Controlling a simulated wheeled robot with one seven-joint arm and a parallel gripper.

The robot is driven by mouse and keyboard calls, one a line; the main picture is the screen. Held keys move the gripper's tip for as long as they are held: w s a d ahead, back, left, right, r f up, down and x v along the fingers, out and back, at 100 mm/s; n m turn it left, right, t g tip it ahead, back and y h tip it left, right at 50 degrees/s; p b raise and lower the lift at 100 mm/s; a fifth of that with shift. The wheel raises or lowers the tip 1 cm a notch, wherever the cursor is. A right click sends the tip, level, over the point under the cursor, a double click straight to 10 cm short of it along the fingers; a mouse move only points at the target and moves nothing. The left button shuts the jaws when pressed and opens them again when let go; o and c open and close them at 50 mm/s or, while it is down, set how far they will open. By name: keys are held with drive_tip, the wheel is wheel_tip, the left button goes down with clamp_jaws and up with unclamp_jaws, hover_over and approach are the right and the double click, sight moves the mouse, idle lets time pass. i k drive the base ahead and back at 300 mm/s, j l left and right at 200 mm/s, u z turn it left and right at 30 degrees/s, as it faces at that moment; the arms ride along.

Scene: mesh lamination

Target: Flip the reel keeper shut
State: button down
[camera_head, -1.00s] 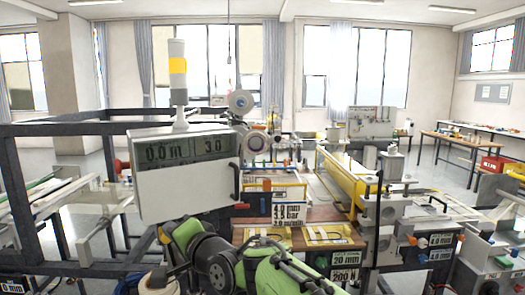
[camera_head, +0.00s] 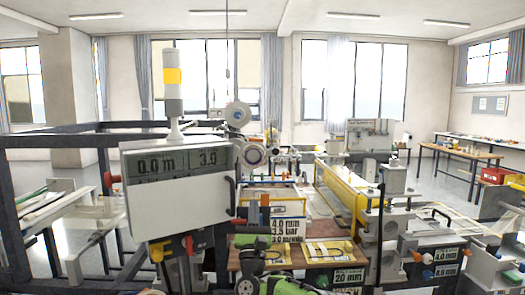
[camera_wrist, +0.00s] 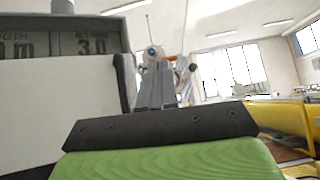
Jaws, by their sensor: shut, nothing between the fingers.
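Two round reels stand on the machine behind the white display box, an upper grey one with a blue hub (camera_head: 238,114) and a lower pale one with a purple-ringed hub (camera_head: 252,154). I cannot clearly make out the reel keeper. In the wrist view my gripper (camera_wrist: 158,68) shows as two grey fingers, shut and empty, beyond a dark bar and my green wrist. A reel with a blue hub (camera_wrist: 152,52) appears just above the fingertips. The fingers hide what lies below it. In the head view only part of my arm shows at the bottom edge.
The white display box (camera_head: 180,205) stands at left, with a black handle on its right side; it also fills the left of the wrist view (camera_wrist: 55,105). A yellow guard (camera_head: 338,190) runs along the right. A wooden worktop (camera_head: 245,262) lies low in front.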

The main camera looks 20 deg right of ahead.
sight(251, 139)
drive_tip(key=i+l, duration=0.6)
drive_tip(key=i, duration=0.15)
